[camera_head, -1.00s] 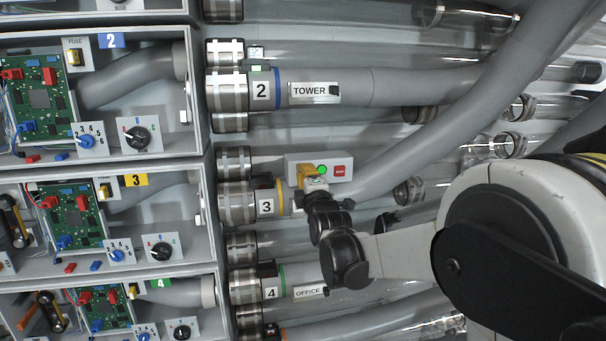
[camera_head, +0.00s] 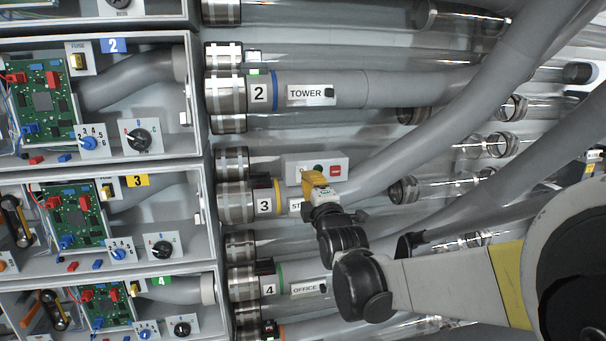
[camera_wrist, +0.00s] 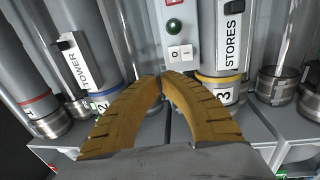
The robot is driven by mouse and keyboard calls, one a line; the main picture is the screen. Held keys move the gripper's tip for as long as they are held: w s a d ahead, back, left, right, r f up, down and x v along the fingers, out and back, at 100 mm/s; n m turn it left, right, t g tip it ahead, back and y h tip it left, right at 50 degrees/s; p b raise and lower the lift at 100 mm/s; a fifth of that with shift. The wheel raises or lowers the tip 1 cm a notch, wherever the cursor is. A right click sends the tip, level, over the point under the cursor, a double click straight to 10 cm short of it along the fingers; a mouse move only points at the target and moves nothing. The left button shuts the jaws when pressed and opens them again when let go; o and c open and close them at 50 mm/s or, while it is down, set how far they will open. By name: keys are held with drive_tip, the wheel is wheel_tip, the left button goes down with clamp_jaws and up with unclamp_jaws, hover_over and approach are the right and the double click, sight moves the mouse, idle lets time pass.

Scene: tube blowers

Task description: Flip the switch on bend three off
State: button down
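Bend three carries a white "3" label (camera_head: 264,206) and a yellow ring. Its STORES label (camera_wrist: 231,30) shows in the wrist view. A grey switch box (camera_head: 333,161) sits just above bend three in the head view, with a red label and a round lamp (camera_head: 319,168) that is dark green. In the wrist view the box has a white rocker switch (camera_wrist: 180,52) marked O and I, below the dark green lamp (camera_wrist: 174,26). My gripper (camera_wrist: 163,78) has its yellow fingertips together, empty, close in front of the rocker. I cannot tell whether they touch it.
Bend two with its TOWER label (camera_head: 311,94) runs above, and bend four with its OFFICE label (camera_head: 307,288) runs below. Open cabinets with circuit boards (camera_head: 76,217) and knobs stand at the left. Clear tubes fill the background.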

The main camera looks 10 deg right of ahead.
drive_tip(key=s, duration=0.3)
drive_tip(key=shift+s+r, duration=0.2)
drive_tip(key=shift+r, duration=0.1)
drive_tip(key=shift+s, duration=0.1)
